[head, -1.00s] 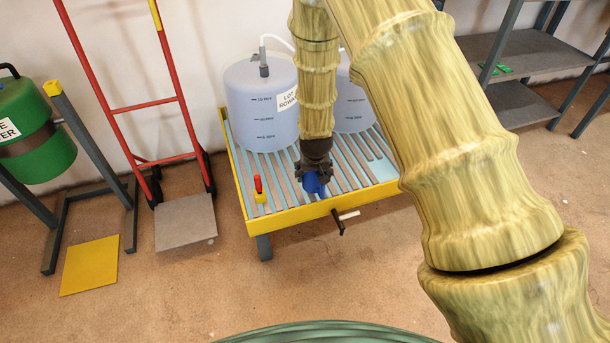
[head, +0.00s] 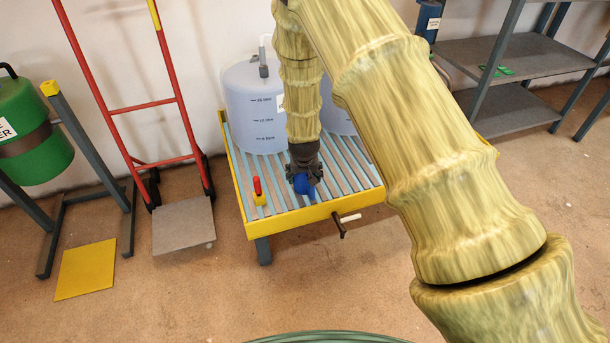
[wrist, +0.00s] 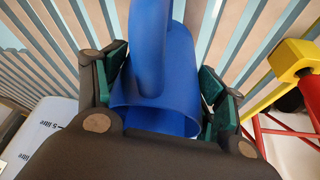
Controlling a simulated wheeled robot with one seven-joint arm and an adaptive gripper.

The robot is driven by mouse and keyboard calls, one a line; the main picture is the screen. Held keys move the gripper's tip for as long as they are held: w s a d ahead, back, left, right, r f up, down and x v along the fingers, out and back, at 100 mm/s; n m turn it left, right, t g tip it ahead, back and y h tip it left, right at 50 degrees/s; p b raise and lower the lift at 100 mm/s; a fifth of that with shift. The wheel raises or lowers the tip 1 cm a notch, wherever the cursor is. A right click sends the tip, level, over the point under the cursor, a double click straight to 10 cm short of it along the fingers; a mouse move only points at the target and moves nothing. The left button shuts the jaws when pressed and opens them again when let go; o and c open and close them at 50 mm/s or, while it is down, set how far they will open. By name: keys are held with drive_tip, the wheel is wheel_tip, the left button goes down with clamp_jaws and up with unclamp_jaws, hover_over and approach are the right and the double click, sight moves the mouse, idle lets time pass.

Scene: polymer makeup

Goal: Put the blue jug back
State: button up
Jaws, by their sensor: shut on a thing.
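The blue jug (wrist: 160,75) fills the middle of the wrist view, with its handle toward the camera and its open rim facing my palm. My gripper (wrist: 165,105) is shut on it, with green finger pads on both sides. In the head view the jug (head: 304,184) shows as a small blue shape below my gripper (head: 303,168), over the front part of the slatted stand (head: 325,210). I cannot tell whether the jug touches the slats.
A large translucent container (head: 254,105) stands at the back of the stand, with another partly hidden behind my arm. A red-handled yellow valve (head: 258,190) is left of the jug. A crank handle (head: 345,220) sticks out in front. Grey shelves (head: 500,65) stand at right.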

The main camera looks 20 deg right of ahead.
drive_tip(key=o, duration=1.8)
drive_tip(key=shift+c, duration=0.2)
drive_tip(key=p+v, duration=0.4)
drive_tip(key=v, duration=0.8)
drive_tip(key=s+d+f+n+g, duration=0.1)
drive_tip(key=s+d+f+g, duration=0.1)
drive_tip(key=s+f, duration=1.5)
drive_tip(key=s+f+g, duration=0.1)
drive_tip(key=s+f, duration=0.1)
drive_tip(key=s, duration=1.1)
drive_tip(key=s+f+n+g+y, duration=0.1)
drive_tip(key=s+f, duration=0.1)
drive_tip(key=s, duration=1.1)
drive_tip(key=shift+s+f, duration=0.15)
drive_tip(key=shift+s, duration=0.1)
drive_tip(key=shift+a, duration=0.15)
